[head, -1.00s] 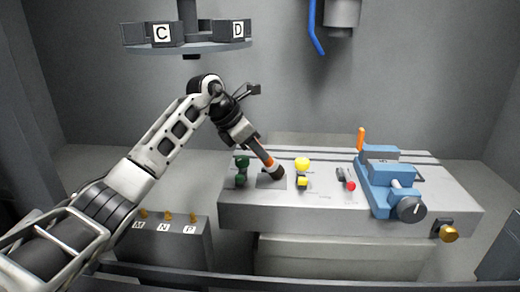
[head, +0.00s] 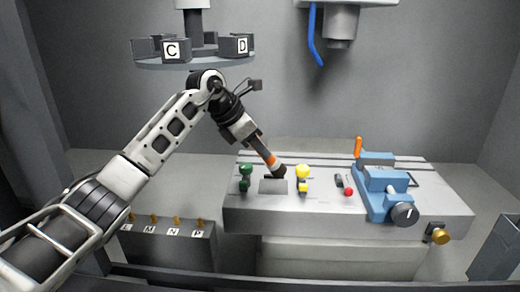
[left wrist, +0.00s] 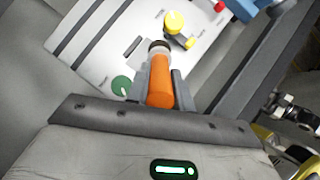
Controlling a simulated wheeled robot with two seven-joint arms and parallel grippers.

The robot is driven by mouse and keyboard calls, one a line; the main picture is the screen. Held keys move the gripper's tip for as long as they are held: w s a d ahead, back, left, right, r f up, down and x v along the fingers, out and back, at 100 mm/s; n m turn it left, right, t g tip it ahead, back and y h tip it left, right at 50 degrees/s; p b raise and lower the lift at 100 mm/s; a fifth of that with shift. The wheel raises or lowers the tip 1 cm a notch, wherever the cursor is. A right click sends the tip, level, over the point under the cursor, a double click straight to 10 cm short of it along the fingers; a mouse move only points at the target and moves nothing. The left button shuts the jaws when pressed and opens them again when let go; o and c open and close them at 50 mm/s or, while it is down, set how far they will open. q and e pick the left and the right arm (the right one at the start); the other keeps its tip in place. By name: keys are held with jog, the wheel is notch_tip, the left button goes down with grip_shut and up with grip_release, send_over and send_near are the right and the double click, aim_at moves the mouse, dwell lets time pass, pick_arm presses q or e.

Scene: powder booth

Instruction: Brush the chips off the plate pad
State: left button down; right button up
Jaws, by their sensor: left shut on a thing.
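My left gripper (head: 258,146) is shut on the orange handle of a brush (left wrist: 159,82). The brush slants down to the right, and its dark tip (head: 281,171) is at the back right edge of the dark grey plate pad (head: 273,187). I cannot tell whether the bristles touch the pad. No chips can be made out on the pad at this size. My right gripper is not in view.
A blue vise (head: 382,190) with an orange lever stands at the table's right. A small red-ended part (head: 347,188) lies left of it. A carousel (head: 193,61) with lettered blocks hangs above. A grey block with brass pegs (head: 170,240) stands at lower left.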

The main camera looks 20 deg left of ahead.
pick_arm(q)
jog(key=shift+r+p, duration=0.4)
jog(key=shift+r, duration=1.3)
